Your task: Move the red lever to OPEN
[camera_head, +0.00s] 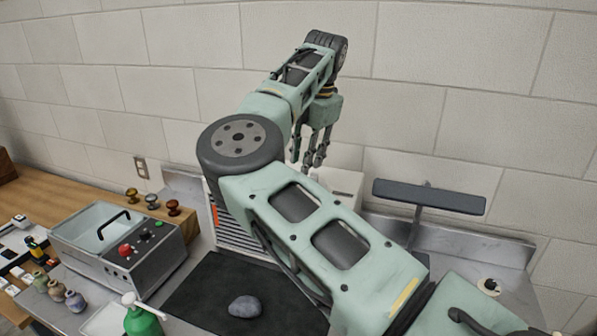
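My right gripper (308,158) hangs high in front of the back wall, fingers pointing down, with a gap between the fingers and nothing held. It is over a pale box (342,183), well above the bench. A narrow orange-red piece (214,214) shows on the side of a slatted unit (236,236), partly behind my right arm. I cannot tell whether it is the red lever, and no OPEN label is readable. My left gripper is not in view.
A control box (140,258) with a red knob (125,250) and a clear-lidded tray stands at left. A grey stone (245,306) lies on a dark mat (205,290). A green pump bottle (142,319) is at front. A dark flat bar (430,196) stands on a post at right.

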